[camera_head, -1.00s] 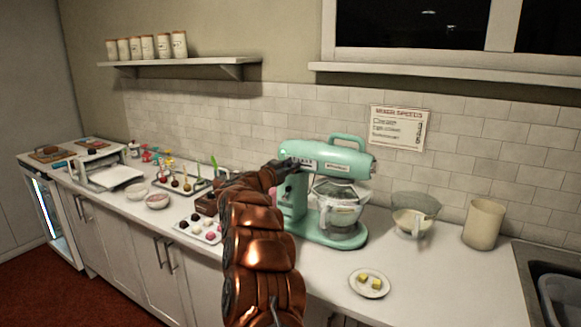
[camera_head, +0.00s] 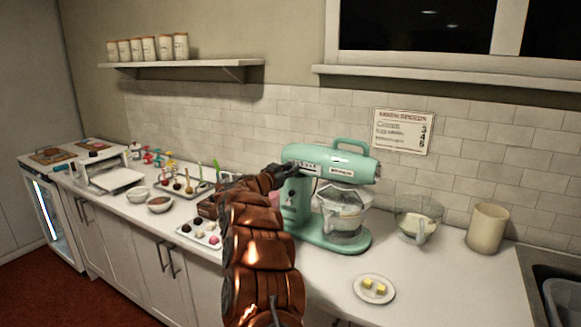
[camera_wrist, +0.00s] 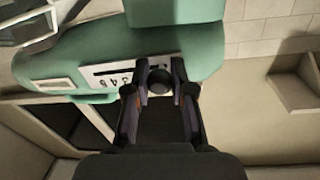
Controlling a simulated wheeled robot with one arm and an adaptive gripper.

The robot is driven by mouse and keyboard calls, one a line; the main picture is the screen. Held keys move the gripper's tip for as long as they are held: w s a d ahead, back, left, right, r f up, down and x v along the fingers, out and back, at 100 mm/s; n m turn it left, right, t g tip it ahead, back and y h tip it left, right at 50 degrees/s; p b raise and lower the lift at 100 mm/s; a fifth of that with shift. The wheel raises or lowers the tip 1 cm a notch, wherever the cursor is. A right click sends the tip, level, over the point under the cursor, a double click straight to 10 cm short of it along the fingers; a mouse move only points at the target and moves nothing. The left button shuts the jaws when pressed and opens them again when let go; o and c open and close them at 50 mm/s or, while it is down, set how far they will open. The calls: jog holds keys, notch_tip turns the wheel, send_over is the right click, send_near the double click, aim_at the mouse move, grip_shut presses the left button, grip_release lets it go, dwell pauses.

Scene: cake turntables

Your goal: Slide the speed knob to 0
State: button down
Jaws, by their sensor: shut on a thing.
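The teal stand mixer (camera_head: 352,165) stands upright on the counter with a clear bowl (camera_head: 343,212) under its head. Its pale speed plate (camera_head: 303,166) is on the side of the head. In the wrist view the speed plate (camera_wrist: 107,75) shows dark numerals and a slot, left of the fingers. The dark round speed knob (camera_wrist: 159,80) sits between my fingertips. My gripper (camera_wrist: 160,88) is shut on the knob. In the head view my gripper (camera_head: 281,172) reaches the rear end of the mixer head; the knob is hidden there. Its exact setting cannot be read.
A plate with yellow cubes (camera_head: 374,289) lies in front of the mixer. A clear jug (camera_head: 417,221) and a beige canister (camera_head: 487,228) stand to its right. Trays of sweets (camera_head: 201,234) lie left of my arm. A speed chart (camera_head: 402,131) hangs behind.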

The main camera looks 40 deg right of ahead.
jog(key=c, duration=1)
grip_release()
jog(key=shift+w+a, duration=0.1)
jog(key=shift+w, duration=0.15)
jog(key=a, duration=0.4)
jog(key=s+a, duration=0.1)
jog(key=a, duration=0.3)
jog(key=s+a, duration=0.1)
jog(key=a, duration=0.2)
jog(key=shift+s+a, duration=0.2)
jog(key=shift+a, duration=0.2)
